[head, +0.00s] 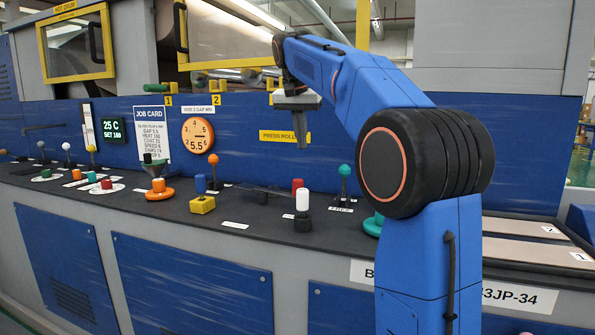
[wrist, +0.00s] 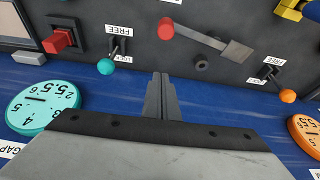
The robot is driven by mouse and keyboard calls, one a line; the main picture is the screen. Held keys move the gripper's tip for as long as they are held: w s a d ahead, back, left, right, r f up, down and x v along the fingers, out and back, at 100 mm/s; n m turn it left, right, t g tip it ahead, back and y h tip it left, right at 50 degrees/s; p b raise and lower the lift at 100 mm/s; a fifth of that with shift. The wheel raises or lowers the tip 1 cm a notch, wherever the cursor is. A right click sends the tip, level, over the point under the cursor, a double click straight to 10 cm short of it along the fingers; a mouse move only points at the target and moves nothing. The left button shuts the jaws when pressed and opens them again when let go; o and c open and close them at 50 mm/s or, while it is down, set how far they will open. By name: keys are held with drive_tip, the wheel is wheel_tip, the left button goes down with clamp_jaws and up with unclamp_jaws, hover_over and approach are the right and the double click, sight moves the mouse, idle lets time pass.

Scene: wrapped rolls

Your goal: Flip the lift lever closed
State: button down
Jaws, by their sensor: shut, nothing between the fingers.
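My gripper (wrist: 160,76) is shut and empty, with both fingers together above the console. In the head view, my gripper (head: 300,128) hangs in front of the blue wall. A long grey lever with a red end (wrist: 166,29) lies across the black deck beyond the fingertips in the wrist view. Its red end (head: 297,185) also shows in the head view. A teal-ball lever (wrist: 106,66) and an orange-ball lever (wrist: 287,96) stand on either side, beside FREE labels. No readable label says which lever is the lift lever. The fingers appear apart from all of them.
A white-topped knob (head: 302,200) stands near the red end. A yellow block with a blue knob (head: 202,204) is to the left. A teal dial (wrist: 42,105) and orange dial (wrist: 305,135) flank my gripper. The blue wall (head: 240,150) rises behind the deck.

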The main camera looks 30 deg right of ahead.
idle(0.3)
drive_tip(key=x, duration=1)
drive_tip(key=shift+s+a, duration=1.35)
drive_tip(key=shift+s, duration=0.15)
